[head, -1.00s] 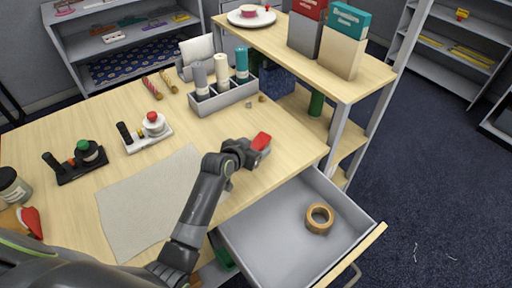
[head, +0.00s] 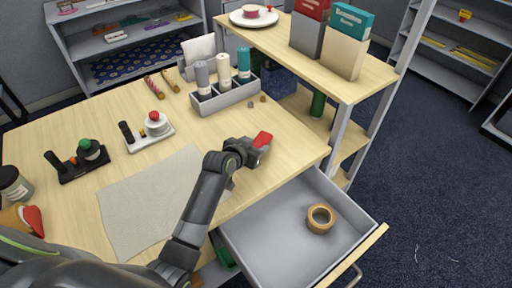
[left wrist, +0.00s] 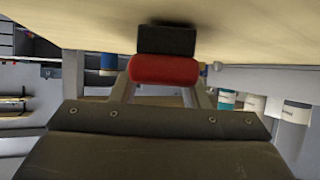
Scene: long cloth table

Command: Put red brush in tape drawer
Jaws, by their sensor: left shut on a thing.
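The red brush (head: 263,139) is held by my left gripper (head: 250,150) above the right part of the table. In the left wrist view the brush (left wrist: 164,70) shows a rounded red body between the fingers, with a dark block (left wrist: 166,41) beyond it. The drawer (head: 265,226) at the table's front right is pulled open. A tan tape roll (head: 320,218) lies in it toward its right side. The brush is behind the drawer in the head view, not over it. My right gripper is not in view.
A grey mat (head: 135,211) lies left of my arm. A grey caddy with several bottles (head: 226,96) stands behind the gripper. The drawer floor left of the tape is bare.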

